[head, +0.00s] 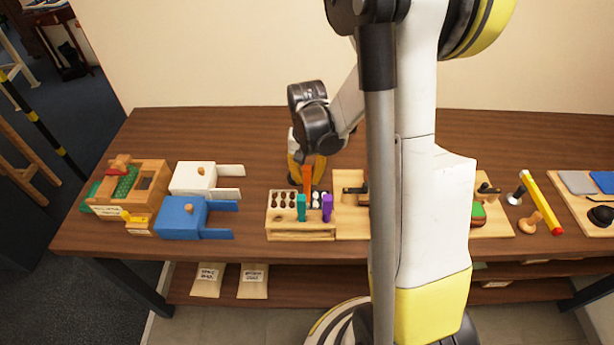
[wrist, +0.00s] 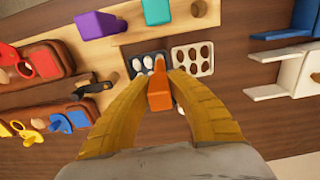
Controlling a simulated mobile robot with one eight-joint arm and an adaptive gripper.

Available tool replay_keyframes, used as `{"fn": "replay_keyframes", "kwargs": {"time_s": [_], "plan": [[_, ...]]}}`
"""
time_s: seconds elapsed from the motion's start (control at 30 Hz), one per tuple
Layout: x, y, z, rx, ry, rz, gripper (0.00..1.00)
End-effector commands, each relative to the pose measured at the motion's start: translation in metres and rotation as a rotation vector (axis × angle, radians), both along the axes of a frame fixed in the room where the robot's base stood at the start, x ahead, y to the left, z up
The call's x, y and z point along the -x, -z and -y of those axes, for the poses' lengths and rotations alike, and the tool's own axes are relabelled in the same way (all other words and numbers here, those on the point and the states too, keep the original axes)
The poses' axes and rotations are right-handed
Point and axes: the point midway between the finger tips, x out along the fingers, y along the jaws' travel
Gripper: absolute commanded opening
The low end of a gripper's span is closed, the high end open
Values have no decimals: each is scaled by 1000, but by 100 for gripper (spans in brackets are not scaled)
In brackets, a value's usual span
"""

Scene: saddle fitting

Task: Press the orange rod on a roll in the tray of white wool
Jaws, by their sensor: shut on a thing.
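My gripper (wrist: 159,82) is shut on the orange rod (wrist: 158,95). In the wrist view the rod lies between the two yellow fingers, and its far end is over the dark tray of white rolls (wrist: 137,72). I cannot tell whether it touches a roll. In the head view the orange rod (head: 308,175) stands upright, slightly tilted, below my gripper (head: 303,166) at the back of the wooden stand (head: 300,227). The white rolls (head: 317,194) are on the right there, partly hidden by the rods. A pale tray of brown rolls (wrist: 193,58) lies beside them.
A teal rod (head: 301,207) and a purple rod (head: 327,207) stand at the stand's front. White (head: 193,179) and blue (head: 180,217) blocks with prongs lie to the left. A wooden board with black handles (wrist: 60,87) adjoins the stand. My arm hides part of the table.

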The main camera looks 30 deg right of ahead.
Motion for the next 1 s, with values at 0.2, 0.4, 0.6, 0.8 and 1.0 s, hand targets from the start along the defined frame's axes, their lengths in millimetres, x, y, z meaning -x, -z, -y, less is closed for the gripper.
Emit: {"fn": "replay_keyframes", "kwargs": {"time_s": [0.2, 0.4, 0.6, 0.8, 1.0], "plan": [[0, 0, 0, 0, 0, 0, 0], [0, 2, 0, 0, 0, 0, 0], [0, 5, 0, 0, 0, 0, 0], [0, 8, 0, 0, 0, 0, 0], [0, 11, 0, 0, 0, 0, 0]]}}
